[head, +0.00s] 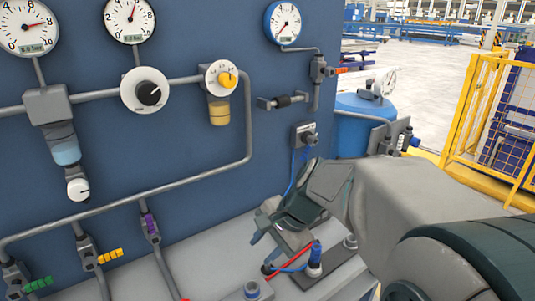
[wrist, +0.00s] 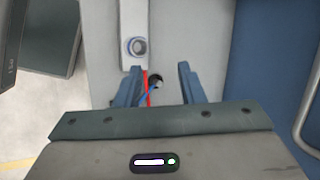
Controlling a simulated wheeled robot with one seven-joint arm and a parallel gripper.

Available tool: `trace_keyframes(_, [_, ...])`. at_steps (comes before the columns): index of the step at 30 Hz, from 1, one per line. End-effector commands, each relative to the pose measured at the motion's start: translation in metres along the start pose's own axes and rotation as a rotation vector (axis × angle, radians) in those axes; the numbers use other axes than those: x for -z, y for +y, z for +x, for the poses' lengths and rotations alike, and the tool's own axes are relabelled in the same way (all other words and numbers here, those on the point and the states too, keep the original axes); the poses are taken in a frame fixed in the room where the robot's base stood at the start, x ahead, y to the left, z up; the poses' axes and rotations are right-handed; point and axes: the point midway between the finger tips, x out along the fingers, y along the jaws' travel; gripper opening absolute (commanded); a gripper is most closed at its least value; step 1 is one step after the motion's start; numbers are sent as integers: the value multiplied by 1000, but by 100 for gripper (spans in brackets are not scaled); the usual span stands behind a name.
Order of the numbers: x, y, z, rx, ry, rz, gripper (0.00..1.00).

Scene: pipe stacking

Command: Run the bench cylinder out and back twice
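My gripper (head: 270,232) is low over the grey bench in the head view. In the wrist view its two blue-grey fingers (wrist: 158,85) stand apart with a gap between them, and nothing is gripped. A blue-capped upright fitting (head: 314,264) stands on a dark base plate beside the gripper; red and blue hoses run by it. I cannot tell for sure which part is the bench cylinder; the gripper may hide some of it. In the wrist view, a blue-ringed round part (wrist: 139,46) lies beyond the fingers.
A blue panel (head: 190,140) rises behind the bench, carrying gauges, grey pipes and coloured valve handles, including a purple one (head: 150,226). A blue tank (head: 362,120) stands beyond it. A yellow fence (head: 480,110) is at the right. Some bare bench lies left of the gripper.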

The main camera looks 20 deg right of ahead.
Motion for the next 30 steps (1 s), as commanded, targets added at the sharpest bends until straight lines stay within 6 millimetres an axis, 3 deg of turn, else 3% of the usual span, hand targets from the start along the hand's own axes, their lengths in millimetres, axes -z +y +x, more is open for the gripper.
trace_keyframes(3, [44,-31,15,154,-113,413,35])
trace_keyframes(5, [68,-48,16,237,-182,614,35])
trace_keyframes(9, [138,-80,9,438,-381,1063,35])
trace_keyframes(13, [214,-92,-10,624,-605,1422,35])
trace_keyframes(18, [295,-84,-40,817,-884,1725,35])
trace_keyframes(21, [324,-76,-53,886,-998,1815,35])
trace_keyframes(24, [339,-73,-60,921,-1061,1859,35])
trace_keyframes(30, [346,-91,-55,928,-1083,1869,35])
